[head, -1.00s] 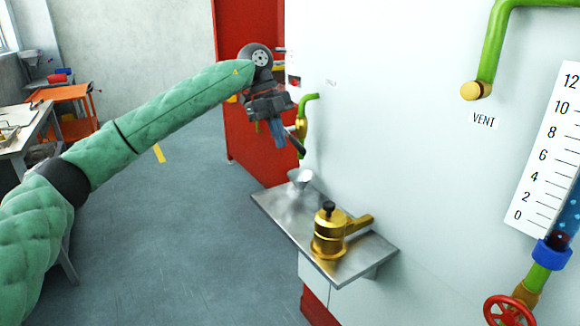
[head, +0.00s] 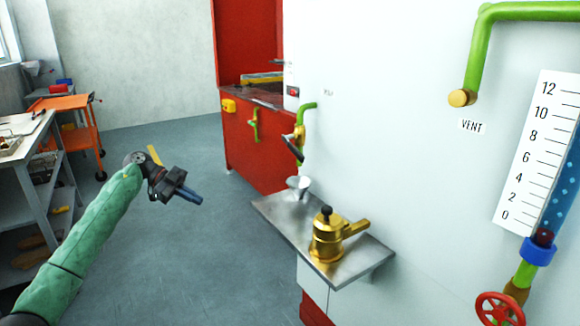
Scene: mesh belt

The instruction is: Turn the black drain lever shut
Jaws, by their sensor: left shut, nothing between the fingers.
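The black drain lever (head: 293,148) sits on a brass valve (head: 299,132) on a green pipe (head: 303,115) at the white wall, centre of the head view. The lever slants down to the right, across the pipe line. My left gripper (head: 190,197) is shut and empty. It is in the air over the floor, well to the left of the lever and lower in the picture, not touching anything. My right gripper is not in view.
Below the valve, a metal shelf (head: 372,262) carries a funnel-shaped cup (head: 298,186) and a brass pot (head: 326,240). A red cabinet (head: 250,150) stands behind. At right are a gauge (head: 532,150) and red handwheel (head: 497,310). An orange cart (head: 75,102) stands left.

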